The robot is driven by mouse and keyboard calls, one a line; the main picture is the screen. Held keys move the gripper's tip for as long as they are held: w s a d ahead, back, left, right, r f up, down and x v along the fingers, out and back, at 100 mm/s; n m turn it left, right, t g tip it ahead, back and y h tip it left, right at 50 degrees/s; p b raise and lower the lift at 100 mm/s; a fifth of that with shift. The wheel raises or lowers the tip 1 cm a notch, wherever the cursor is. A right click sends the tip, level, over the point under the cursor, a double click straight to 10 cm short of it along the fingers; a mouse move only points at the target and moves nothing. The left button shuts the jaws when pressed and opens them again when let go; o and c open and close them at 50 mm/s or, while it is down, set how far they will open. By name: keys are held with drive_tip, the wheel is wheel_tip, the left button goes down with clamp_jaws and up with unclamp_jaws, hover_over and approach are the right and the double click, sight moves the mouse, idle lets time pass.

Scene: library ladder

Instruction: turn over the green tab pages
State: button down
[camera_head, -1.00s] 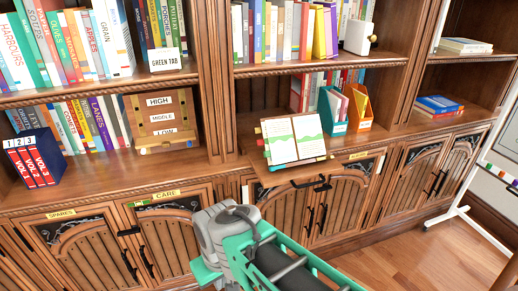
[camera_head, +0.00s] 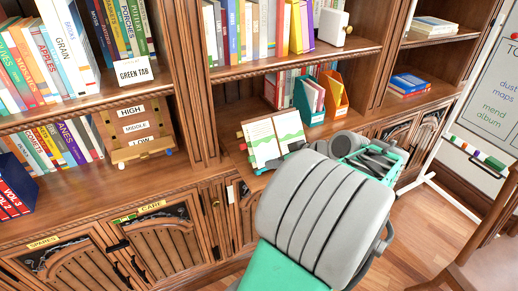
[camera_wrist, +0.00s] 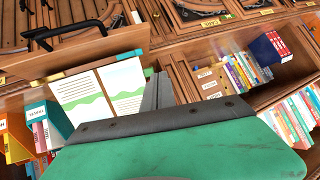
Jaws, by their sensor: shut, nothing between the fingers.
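The open book (camera_head: 263,143) lies on a pull-out shelf at the bookcase, its pages showing text and a green hill picture. Coloured tabs (camera_head: 242,140) stick out at its left edge in the head view. In the wrist view the book (camera_wrist: 95,90) is left of my fingers, with small coloured tabs along its upper edge. My gripper (camera_wrist: 157,90) is shut and empty, its grey fingers beside the book's page edge; I cannot tell whether they touch it.
A "GREEN TAB" card (camera_head: 134,71) stands on the upper left shelf. Teal and orange file holders (camera_head: 334,94) stand behind the book. A board with HIGH, MIDDLE and LOW labels (camera_head: 134,127) is at left. A whiteboard (camera_head: 484,84) stands at right.

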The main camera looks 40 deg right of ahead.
sight(251, 160)
wheel_tip(251, 160, up, 2)
drive_tip(key=s+d+t, duration=0.1)
drive_tip(key=s+d, duration=0.2)
drive_tip(key=shift+h, duration=0.3)
drive_tip(key=p+x, duration=0.2)
drive_tip(key=x, duration=1.2)
drive_tip(key=shift+r+p, duration=0.2)
drive_tip(key=shift+p, duration=0.1)
drive_tip(key=shift+w, duration=0.1)
drive_tip(key=b+x, duration=0.2)
drive_tip(key=b, duration=0.1)
drive_tip(key=b+x, duration=0.1)
drive_tip(key=shift+w+a+f+b, duration=0.1)
drive_tip(key=shift+a+f+b, duration=0.25)
drive_tip(key=shift+f, duration=0.05)
drive_tip(key=shift+w+b, duration=0.3)
drive_tip(key=shift+r, duration=0.15)
